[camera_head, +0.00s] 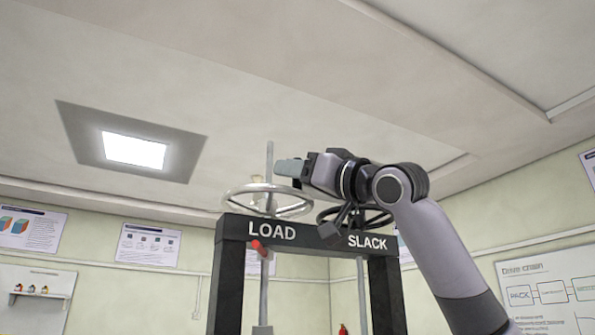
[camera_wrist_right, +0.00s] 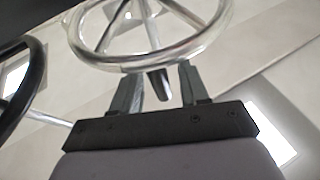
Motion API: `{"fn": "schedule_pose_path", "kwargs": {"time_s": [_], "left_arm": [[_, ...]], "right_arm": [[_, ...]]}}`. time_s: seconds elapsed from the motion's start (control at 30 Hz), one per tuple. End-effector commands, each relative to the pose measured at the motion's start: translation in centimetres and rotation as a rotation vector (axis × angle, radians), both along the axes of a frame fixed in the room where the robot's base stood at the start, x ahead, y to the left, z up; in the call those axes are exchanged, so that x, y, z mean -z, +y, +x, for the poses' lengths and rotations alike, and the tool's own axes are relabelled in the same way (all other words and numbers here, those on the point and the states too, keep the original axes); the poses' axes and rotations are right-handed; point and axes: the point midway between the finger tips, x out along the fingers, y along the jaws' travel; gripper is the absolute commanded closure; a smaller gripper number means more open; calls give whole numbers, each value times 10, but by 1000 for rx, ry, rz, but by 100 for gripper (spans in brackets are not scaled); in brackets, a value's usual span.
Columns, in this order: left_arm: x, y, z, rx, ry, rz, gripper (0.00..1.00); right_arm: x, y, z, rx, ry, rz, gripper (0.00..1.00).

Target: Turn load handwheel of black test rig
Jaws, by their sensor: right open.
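The silver load handwheel (camera_head: 232,204) lies flat above the black test rig (camera_head: 232,228), over the "LOAD" label, with an upright rod through its middle. My right gripper (camera_head: 289,168) is open, just above the wheel's right side in the head view. In the right wrist view, the wheel's shiny rim and spokes (camera_wrist_right: 150,63) lie just beyond the fingers of the right gripper (camera_wrist_right: 158,88). A dark stub (camera_wrist_right: 160,84) shows between the two fingers; I cannot tell whether they touch it. My left gripper is out of view.
The dark slack handwheel (camera_head: 378,222) stands close by on the right, partly behind my right arm; its rim also shows in the wrist view (camera_wrist_right: 37,75). A small red part (camera_head: 259,247) sits on the crossbeam's front. The space left of the rig looks clear.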

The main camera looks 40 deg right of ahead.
Motion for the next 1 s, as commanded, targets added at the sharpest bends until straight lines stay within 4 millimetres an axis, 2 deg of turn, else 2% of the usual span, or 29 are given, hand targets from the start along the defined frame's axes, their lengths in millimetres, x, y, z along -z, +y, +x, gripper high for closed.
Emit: {"fn": "schedule_pose_path", "kwargs": {"time_s": [0.03,0.13,0.17,0.93,0.97,1.0], "left_arm": [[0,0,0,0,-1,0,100],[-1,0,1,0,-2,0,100],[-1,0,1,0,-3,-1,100],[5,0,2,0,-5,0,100],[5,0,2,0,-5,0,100],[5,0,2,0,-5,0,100]], "right_arm": [[0,0,0,0,0,0,62],[0,0,0,0,0,0,95],[0,0,0,0,0,0,100],[0,6,-1,74,-1,0,100],[0,6,-1,74,-1,0,70],[0,6,-1,74,-1,0,57]]}}
